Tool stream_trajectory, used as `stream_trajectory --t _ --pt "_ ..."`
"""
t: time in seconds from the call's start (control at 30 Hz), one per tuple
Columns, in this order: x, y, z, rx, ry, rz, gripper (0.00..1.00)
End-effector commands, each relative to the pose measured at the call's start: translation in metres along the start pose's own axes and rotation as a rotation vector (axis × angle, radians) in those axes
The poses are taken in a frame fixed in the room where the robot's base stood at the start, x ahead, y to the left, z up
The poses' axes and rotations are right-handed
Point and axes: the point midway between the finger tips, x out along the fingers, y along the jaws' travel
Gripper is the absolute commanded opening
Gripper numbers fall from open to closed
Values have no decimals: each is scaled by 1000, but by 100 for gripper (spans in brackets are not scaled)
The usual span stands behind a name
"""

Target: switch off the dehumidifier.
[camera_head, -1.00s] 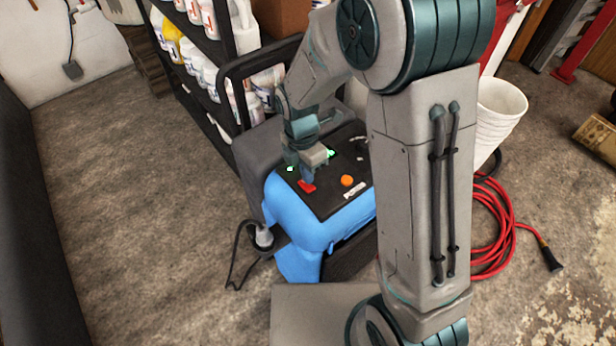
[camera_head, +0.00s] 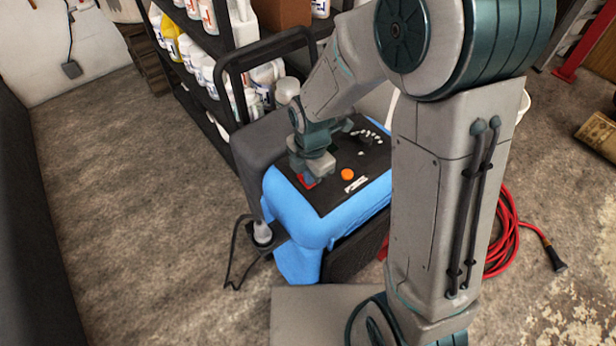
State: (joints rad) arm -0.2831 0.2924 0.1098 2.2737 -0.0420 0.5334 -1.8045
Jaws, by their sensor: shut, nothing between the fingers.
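The dehumidifier (camera_head: 298,212) is a blue and dark grey machine with a black control panel (camera_head: 328,196) on top. A red rocker switch (camera_head: 307,182) sits at the panel's near left, partly hidden by my gripper. An orange round knob (camera_head: 348,174) and a white label lie to its right. My gripper (camera_head: 308,178) is shut and empty, pointing down at the red switch, touching or just above it; I cannot tell which. No green lights show on the panel from here; my gripper and wrist cover part of it.
A black shelf (camera_head: 216,50) with several white bottles stands behind the dehumidifier. A black tube handle (camera_head: 232,72) rises at its back. A red cable (camera_head: 508,235) lies at right. Left floor is clear.

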Motion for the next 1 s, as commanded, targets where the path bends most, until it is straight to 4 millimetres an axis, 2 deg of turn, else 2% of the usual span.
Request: stream_trajectory --t 0.03,0.6,1.0 --pt "10 -7 0 3 4 5 0" --pt "11 -11 -1 1 5 9 0" --pt "10 4 -2 1 6 12 0"
